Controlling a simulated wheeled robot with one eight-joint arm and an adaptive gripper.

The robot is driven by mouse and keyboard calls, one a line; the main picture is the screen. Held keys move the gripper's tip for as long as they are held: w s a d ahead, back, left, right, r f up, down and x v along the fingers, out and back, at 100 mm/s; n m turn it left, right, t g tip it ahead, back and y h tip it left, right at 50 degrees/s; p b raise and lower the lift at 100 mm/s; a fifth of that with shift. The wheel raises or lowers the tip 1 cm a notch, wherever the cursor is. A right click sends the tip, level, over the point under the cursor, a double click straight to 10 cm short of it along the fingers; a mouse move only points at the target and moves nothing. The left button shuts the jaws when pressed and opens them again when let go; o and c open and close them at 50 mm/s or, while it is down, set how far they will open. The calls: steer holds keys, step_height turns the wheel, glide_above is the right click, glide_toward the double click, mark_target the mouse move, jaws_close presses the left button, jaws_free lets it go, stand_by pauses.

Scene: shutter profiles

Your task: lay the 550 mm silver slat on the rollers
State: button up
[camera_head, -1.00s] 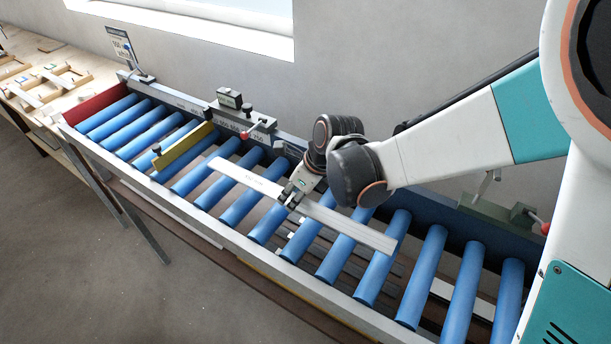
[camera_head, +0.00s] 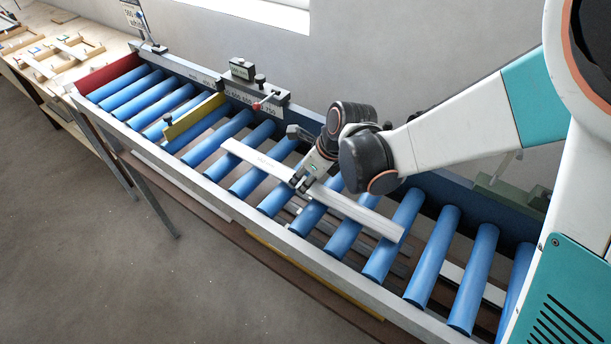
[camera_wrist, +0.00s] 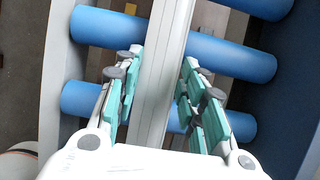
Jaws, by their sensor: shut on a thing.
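The silver slat (camera_head: 262,160) is long and pale and lies lengthwise above the blue rollers (camera_head: 232,137), slanting from upper left to lower right. My gripper (camera_head: 301,183) grips it near its middle. In the wrist view the slat (camera_wrist: 160,70) runs between the teal finger pads of my gripper (camera_wrist: 160,82), with blue rollers (camera_wrist: 225,55) crossing underneath. The slat is low over the rollers; I cannot tell whether it touches them. Part of the slat is hidden behind my gripper.
A yellow stop bar (camera_head: 194,116) crosses the rollers left of the slat. A rail with a scale and red knob (camera_head: 256,106) runs along the back. A red plate (camera_head: 108,76) closes the far left end. A wooden bench (camera_head: 62,45) stands beyond it.

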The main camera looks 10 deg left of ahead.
steer(key=shift+f+b, duration=0.3)
steer(key=shift+f, duration=0.05)
steer(key=o, duration=1.1)
steer(key=shift+r, duration=0.15)
steer(key=shift+d+r, duration=0.15)
steer(key=shift+r, duration=0.1)
steer(key=shift+v, duration=1.15)
steer(key=s+d, duration=0.1)
steer(key=d, duration=0.2)
steer(key=s+d, duration=0.2)
steer(key=d, duration=0.2)
steer(key=s+d, duration=0.1)
steer(key=d, duration=0.3)
steer(key=shift+s, duration=0.4)
